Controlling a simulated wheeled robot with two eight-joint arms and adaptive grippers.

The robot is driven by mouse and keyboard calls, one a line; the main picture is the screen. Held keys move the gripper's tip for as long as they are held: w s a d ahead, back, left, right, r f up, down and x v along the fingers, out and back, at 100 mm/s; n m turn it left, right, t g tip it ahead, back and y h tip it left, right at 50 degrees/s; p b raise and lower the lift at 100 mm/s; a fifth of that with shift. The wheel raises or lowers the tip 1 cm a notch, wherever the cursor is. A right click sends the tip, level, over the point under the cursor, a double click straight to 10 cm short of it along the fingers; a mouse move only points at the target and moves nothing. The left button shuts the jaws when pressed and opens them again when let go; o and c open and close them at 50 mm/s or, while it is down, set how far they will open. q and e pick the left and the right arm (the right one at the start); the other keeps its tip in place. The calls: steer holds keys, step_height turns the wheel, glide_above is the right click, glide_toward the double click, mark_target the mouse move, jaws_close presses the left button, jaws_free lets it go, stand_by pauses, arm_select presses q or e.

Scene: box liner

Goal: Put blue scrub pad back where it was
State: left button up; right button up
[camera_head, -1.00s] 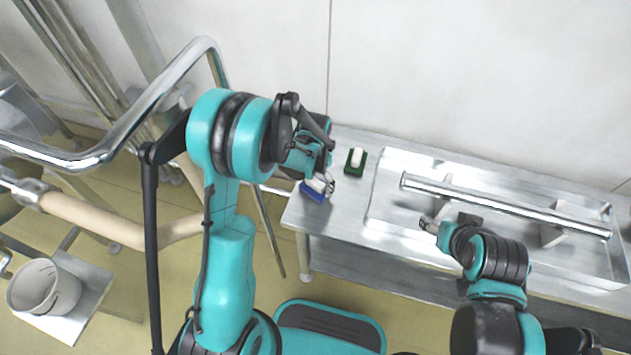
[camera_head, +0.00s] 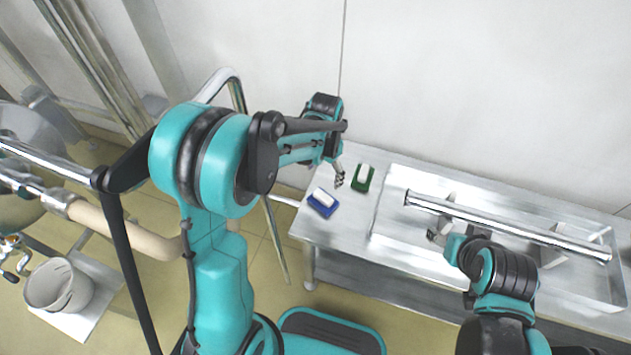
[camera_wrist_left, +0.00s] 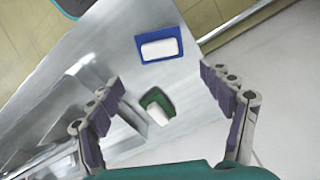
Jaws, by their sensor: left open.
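The blue scrub pad (camera_head: 322,203) with a white top lies on the left end of the metal table. It also shows in the left wrist view (camera_wrist_left: 160,44), past the fingertips. My left gripper (camera_head: 341,178) is open and empty, raised above the table beside the pad. Its two spread fingers (camera_wrist_left: 165,105) show in the left wrist view, with the blue pad ahead of them. My right gripper (camera_head: 438,234) is low over the metal tray, partly hidden by its own arm; I cannot tell whether it is open or shut.
A green scrub pad (camera_head: 362,179) with a white top lies to the right of the blue one. A metal tray (camera_head: 385,225) with a long bar (camera_head: 510,226) across it fills the table's right side. A white wall stands behind. Pipes and a bucket (camera_head: 55,287) are at left.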

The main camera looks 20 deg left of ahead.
arm_select(q)
steer(key=s+a+r+n+t, duration=0.2)
steer(key=s+r+n+t, duration=0.2)
steer(key=s+r+t, duration=0.3)
steer(key=shift+s+a+r+n, duration=0.4)
steer(key=shift+s+r, duration=2.5)
steer(key=shift+s, duration=2)
